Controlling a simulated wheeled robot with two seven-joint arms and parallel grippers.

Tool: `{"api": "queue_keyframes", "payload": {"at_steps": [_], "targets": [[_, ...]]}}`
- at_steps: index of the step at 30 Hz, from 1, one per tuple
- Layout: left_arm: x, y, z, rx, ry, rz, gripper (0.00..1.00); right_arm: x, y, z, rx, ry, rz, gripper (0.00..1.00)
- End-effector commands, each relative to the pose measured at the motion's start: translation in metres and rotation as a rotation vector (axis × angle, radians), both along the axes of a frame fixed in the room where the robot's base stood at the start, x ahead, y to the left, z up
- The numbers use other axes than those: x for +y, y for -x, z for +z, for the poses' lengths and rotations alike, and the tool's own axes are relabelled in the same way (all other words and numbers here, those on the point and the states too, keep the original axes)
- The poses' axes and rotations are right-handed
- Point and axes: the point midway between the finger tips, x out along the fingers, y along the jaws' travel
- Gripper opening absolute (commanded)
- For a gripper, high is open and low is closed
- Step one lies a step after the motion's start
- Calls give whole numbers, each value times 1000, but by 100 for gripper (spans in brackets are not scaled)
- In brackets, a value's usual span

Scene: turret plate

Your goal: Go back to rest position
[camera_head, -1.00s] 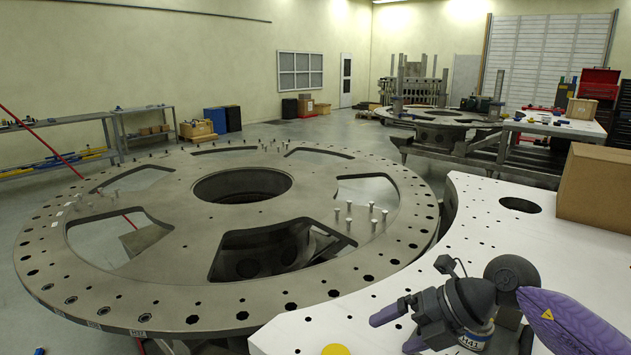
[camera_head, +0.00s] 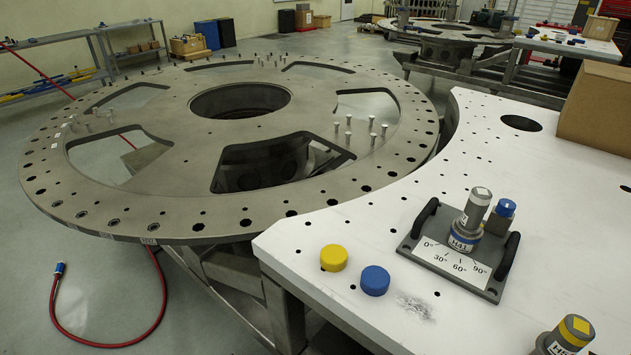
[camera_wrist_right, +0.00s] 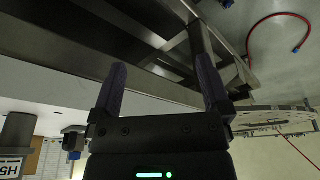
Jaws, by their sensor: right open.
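My right gripper (camera_wrist_right: 162,75) is open and empty in the right wrist view, its two purple-grey fingers apart beside the table's steel frame. It is not in the head view, and my left gripper is in neither view. In the head view the grey tool labelled H41 (camera_head: 468,222) stands upright on a grey angle plate (camera_head: 455,265) marked 0° to 90°. A blue-topped post (camera_head: 500,215) stands beside it, between two black handles. The large turret plate (camera_head: 150,205) lies flat at the left.
The white table (camera_head: 480,140) fills the right side. A yellow cap (camera_head: 334,257), a blue cap (camera_head: 375,280) and another yellow-topped tool (camera_head: 566,338) are near its front. A cardboard box (camera_head: 597,105) stands at the back right. A red hose (camera_head: 110,345) lies on the floor.

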Motion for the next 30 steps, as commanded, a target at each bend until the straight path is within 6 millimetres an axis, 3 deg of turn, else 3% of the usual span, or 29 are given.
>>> {"api": "queue_keyframes", "payload": {"at_steps": [1,5,11,15,18,21,24,30], "targets": [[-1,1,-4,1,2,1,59,0,-3,-22,13,5,2,98],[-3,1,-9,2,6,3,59,0,-3,-75,40,11,6,98],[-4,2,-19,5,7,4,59,-3,17,-168,90,20,20,98],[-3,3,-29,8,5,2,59,-12,61,-245,145,32,33,98],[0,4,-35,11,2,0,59,-21,105,-286,183,39,46,98],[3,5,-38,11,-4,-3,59,-29,138,-305,204,44,53,98],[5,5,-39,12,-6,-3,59,-33,155,-311,213,46,58,98],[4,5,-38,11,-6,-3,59,-34,159,-312,215,47,59,98]]}}
